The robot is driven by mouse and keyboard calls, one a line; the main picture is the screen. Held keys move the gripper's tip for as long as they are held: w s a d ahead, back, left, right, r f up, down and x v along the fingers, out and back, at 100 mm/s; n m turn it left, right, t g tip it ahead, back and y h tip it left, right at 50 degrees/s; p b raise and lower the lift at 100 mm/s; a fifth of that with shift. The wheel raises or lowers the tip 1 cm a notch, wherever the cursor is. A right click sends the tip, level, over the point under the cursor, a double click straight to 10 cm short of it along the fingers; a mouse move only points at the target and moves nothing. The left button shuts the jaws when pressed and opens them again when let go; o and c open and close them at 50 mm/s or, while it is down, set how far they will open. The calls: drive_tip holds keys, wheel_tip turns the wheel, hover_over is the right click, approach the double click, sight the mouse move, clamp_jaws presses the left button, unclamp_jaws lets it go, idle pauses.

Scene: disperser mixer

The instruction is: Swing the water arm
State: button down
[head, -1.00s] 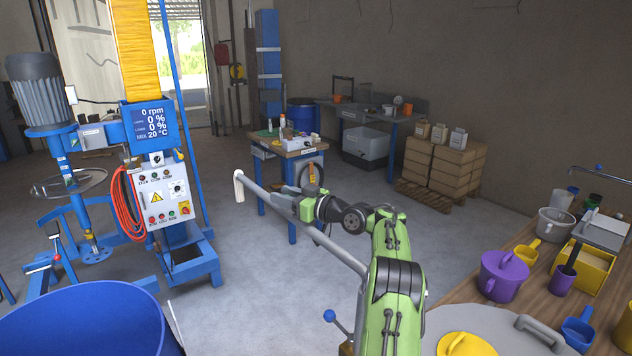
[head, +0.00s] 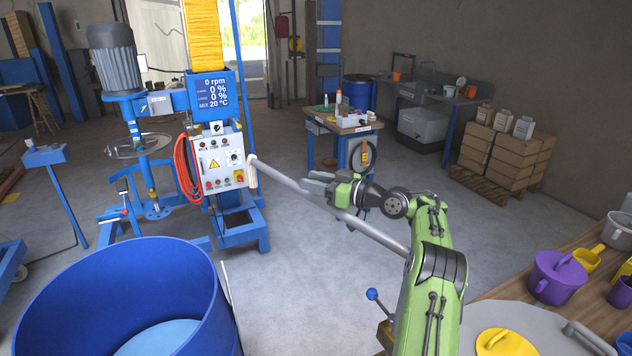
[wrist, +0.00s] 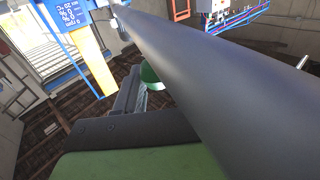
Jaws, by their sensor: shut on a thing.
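The water arm (head: 285,181) is a long grey pipe with a pale downturned spout (head: 253,172) at its far end. In the head view it runs from the lower right up toward the mixer's control box. My gripper (head: 318,189) is shut on the pipe partway along it. In the wrist view the pipe (wrist: 205,75) crosses the picture diagonally, close to the camera, and hides part of the fingers. A blue-knobbed lever (head: 372,294) stands below the pipe's near end. The blue vat (head: 50,290) is at the lower left; the spout shows beyond and right of its rim.
The disperser mixer with its control box (head: 216,163) stands at the back left. A small work table (head: 322,150) is behind the gripper. A bench with purple and yellow vessels (head: 556,278) is at the right.

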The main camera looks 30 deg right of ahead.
drive_tip(key=c, duration=0.8)
unclamp_jaws()
drive_tip(key=b+v, duration=0.1)
drive_tip(key=v, duration=1.4)
drive_tip(key=shift+s+d, duration=0.15)
drive_tip(key=shift+s, duration=0.2)
